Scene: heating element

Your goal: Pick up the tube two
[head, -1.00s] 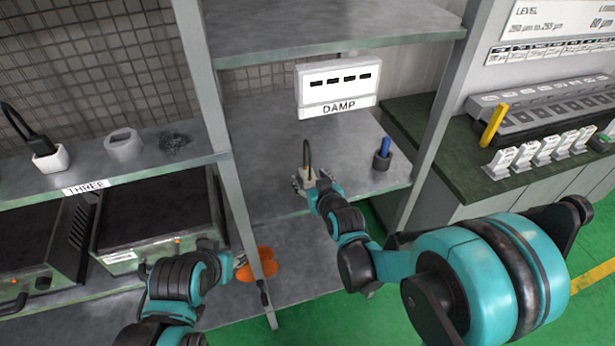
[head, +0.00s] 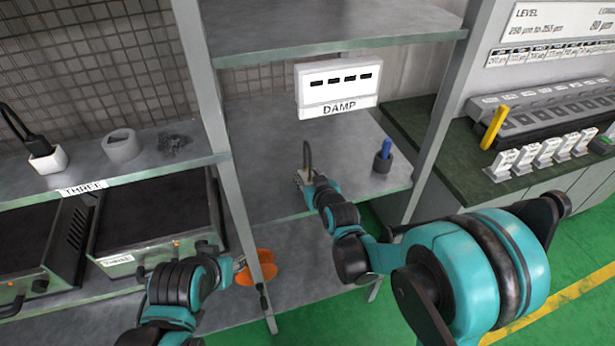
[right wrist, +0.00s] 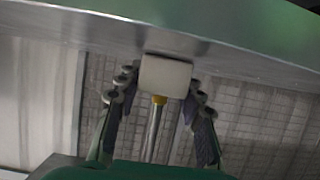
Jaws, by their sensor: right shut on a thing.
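In the right wrist view, a white block (right wrist: 166,76) with a yellow collar and metal rod (right wrist: 153,130) is between the fingers of my right gripper (right wrist: 163,88), which is shut on the block. A shelf edge lies right beside the block. No "two" label is readable on it. My left gripper (head: 241,264) is beside the shelf post, low on the left; its fingers are partly hidden.
A blue item in a dark cup (head: 383,156) stands right of the tube. The DAMP box (head: 338,88) hangs above. The grey post (head: 222,150) and the upper shelf (head: 330,35) bound the space. An orange item (head: 262,266) lies behind the post. Another white block (head: 48,159) with a black cable is left.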

